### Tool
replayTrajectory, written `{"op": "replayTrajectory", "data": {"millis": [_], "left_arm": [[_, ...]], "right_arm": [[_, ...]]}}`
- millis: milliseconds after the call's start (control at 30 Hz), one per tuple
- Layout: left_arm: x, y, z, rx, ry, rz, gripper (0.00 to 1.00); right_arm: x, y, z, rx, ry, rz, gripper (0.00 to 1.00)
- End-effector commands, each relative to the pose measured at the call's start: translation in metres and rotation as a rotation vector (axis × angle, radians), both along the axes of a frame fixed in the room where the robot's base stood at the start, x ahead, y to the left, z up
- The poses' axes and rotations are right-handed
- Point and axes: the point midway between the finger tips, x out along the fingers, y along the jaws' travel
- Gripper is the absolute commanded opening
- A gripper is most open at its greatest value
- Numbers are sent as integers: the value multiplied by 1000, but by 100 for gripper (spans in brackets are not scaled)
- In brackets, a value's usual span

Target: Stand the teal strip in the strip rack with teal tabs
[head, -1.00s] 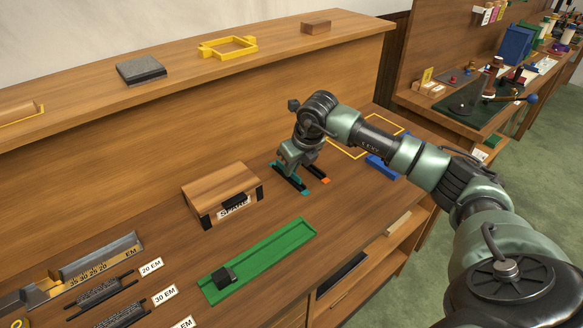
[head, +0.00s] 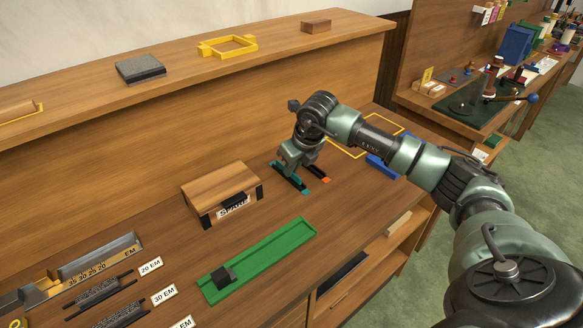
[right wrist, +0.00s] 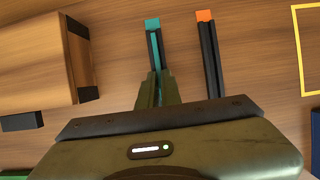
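The strip rack with teal tabs (right wrist: 153,25) is a narrow dark rack on the bench. It also shows in the head view (head: 303,191), just right of the SPARE box. The teal strip (right wrist: 157,54) is a thin teal line between the rack's dark rails, lined up along it. My right gripper (right wrist: 156,76) points down over the rack, its fingers close on both sides of the strip. In the head view my right gripper (head: 288,168) hides part of rack and strip. How deep the strip sits is hard to tell. My left gripper is not in view.
A dark rack with orange tabs (right wrist: 208,55) lies close beside, to the right. The wooden SPARE box (head: 220,191) stands left. A green tray (head: 270,255) with a dark block lies in front. A yellow outline (head: 345,152) and blue piece (head: 380,167) are behind right.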

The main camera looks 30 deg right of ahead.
Motion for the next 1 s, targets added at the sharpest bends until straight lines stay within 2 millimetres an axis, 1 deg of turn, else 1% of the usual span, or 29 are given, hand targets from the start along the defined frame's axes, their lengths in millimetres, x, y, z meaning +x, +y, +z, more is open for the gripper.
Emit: {"op": "replayTrajectory", "data": {"millis": [200,233,267,300,667,1000], "left_arm": [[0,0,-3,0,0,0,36],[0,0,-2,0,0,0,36],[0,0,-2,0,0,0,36],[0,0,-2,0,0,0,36],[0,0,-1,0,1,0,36],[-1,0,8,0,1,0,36]], "right_arm": [[0,0,-3,0,-1,0,0],[0,0,-2,0,-1,0,10],[0,0,-2,0,-1,0,19],[0,0,-2,0,0,0,30],[0,0,-2,0,1,0,30],[0,0,14,0,-1,0,30]]}}
